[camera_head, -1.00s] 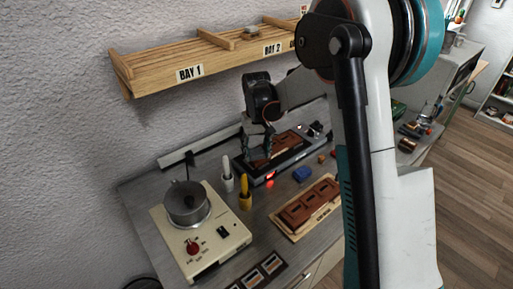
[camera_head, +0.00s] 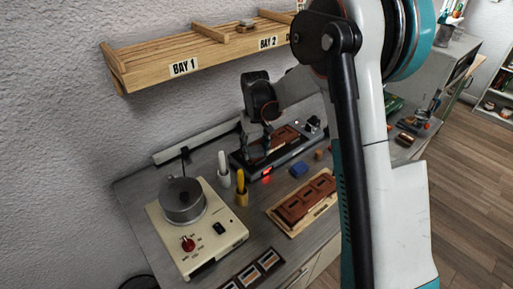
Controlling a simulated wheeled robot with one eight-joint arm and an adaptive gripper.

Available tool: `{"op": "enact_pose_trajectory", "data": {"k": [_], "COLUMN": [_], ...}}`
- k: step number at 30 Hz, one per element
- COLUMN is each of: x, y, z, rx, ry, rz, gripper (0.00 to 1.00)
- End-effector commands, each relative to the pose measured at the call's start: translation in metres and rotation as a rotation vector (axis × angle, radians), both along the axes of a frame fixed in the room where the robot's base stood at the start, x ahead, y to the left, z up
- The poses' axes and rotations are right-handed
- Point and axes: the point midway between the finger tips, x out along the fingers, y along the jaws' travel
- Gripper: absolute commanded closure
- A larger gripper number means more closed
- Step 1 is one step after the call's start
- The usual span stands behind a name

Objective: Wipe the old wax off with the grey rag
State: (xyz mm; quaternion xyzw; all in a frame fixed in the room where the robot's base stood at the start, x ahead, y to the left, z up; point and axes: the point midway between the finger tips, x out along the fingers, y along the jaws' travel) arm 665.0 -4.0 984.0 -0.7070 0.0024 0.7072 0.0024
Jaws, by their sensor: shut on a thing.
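My gripper (camera_head: 261,143) is at the end of my arm, pointing down over the left end of a black device (camera_head: 296,153) with a red light on its front. A reddish-brown piece (camera_head: 286,137) lies on the device, just right of the fingers. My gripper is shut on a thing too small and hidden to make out. I cannot pick out the grey rag with certainty. Old wax is too small to tell. Another reddish-brown moulded block (camera_head: 291,209) lies on a wooden board in front of the device.
A cream hot plate (camera_head: 203,240) with a grey pot (camera_head: 184,199) stands left. White (camera_head: 223,169) and yellow (camera_head: 240,187) sticks stand upright close to my gripper. A blue block (camera_head: 299,169) lies in front of the device. A wooden shelf (camera_head: 150,70) runs above on the wall.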

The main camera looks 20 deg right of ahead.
Motion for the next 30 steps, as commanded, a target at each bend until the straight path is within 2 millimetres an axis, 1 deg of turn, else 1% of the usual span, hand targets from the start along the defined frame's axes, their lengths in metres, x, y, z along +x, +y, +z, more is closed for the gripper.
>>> {"op": "enact_pose_trajectory", "data": {"k": [3,5,6,24,30], "x": [-0.001,0.000,-0.001,0.000,0.000], "y": [0.003,0.003,0.003,0.003,0.002], "z": [0.000,0.005,0.014,0.067,0.076], "rx": [0.000,0.000,0.000,0.000,0.000], "ry": [0.000,0.000,0.000,0.000,0.000], "rz": [-0.001,-0.001,-0.001,0.000,0.000], "gripper": [0.72,0.72,0.72,0.72,0.72]}}
